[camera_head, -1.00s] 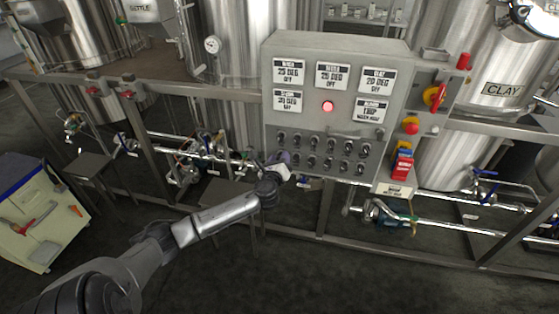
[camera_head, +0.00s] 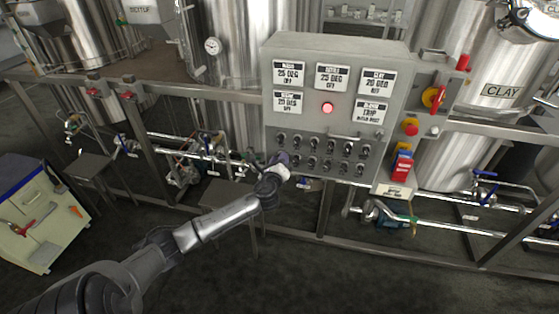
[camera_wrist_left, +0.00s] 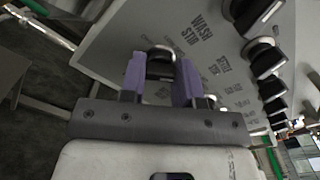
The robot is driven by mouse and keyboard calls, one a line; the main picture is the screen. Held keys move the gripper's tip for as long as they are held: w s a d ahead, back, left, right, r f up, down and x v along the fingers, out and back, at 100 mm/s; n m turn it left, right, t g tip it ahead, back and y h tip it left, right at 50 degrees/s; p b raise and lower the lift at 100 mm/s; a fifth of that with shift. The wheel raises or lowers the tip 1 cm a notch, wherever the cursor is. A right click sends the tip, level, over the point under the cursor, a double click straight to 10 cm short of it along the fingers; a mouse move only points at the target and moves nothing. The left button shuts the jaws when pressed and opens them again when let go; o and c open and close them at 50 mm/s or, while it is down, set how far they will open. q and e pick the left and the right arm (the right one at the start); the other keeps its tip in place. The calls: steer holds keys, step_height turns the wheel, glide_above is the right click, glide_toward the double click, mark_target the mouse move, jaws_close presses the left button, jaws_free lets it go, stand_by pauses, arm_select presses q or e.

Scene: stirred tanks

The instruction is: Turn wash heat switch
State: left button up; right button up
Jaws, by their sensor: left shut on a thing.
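The grey control panel (camera_head: 324,112) carries two rows of black switches. My left gripper (camera_head: 281,160) is at the panel's lower left corner, over the left end of the lower row. Another label by the fingers is partly hidden, so I cannot read which switch is held. My right gripper is not in view.
More switches (camera_wrist_left: 262,56) stand close to the right of the fingers. A red lamp (camera_head: 328,108) is lit among the display plates. The wash plate (camera_head: 289,73) reads 25 DEG OFF. Pipes and frame rails run below.

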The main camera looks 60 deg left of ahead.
arm_select(q)
steer(key=n+p, duration=0.2)
steer(key=n, duration=2)
steer(key=shift+n, duration=0.3)
stand_by(0.4)
steer(key=o, duration=0.6)
steer(key=shift+o, duration=0.2)
